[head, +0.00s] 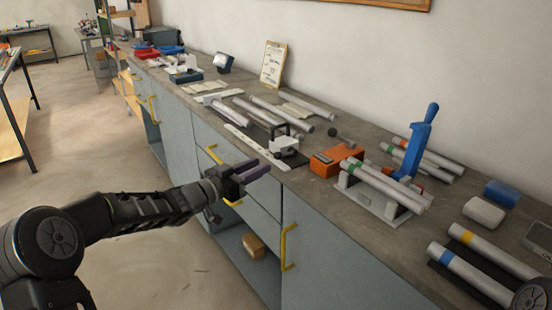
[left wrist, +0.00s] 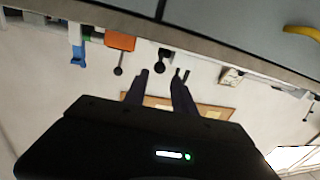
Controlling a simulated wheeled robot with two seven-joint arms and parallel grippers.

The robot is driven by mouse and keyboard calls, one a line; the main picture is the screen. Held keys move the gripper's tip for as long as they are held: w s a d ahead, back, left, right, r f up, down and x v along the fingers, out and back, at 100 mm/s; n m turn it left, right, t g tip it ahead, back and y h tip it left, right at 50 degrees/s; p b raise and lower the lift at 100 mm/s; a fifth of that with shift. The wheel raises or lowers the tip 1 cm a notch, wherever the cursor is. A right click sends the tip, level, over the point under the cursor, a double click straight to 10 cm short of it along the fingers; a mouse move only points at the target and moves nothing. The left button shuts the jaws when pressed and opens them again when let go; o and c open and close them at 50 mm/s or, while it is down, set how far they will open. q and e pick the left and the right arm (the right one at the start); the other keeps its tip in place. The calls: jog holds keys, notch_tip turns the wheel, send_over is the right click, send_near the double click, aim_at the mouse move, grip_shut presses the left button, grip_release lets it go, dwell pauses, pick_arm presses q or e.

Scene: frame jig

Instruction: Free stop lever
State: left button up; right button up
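In the left wrist view, which is upside down, a dark round knob (left wrist: 160,68) shows beside a small white block, between my finger tips in the picture. I cannot tell for sure that it is the stop lever. My left gripper (head: 256,171) is in front of the bench edge, apart from the block, its fingers pointing towards it. The fingers are apart and empty in the left wrist view (left wrist: 160,75). My right gripper is not seen.
A dark ball-ended rod (head: 333,132) stands behind an orange box (head: 338,160). A jig with tubes (head: 380,190) and a blue upright clamp (head: 418,140) stand to the right. Several grey tubes lie behind the block. Yellow handles (head: 288,246) stick out from the cabinet front.

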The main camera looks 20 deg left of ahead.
aim_at(276, 157)
pick_arm(q)
jog(key=x, duration=0.7)
jog(key=shift+w+d, duration=0.15)
jog(key=shift+w, duration=0.15)
grip_shut()
dwell(1.2)
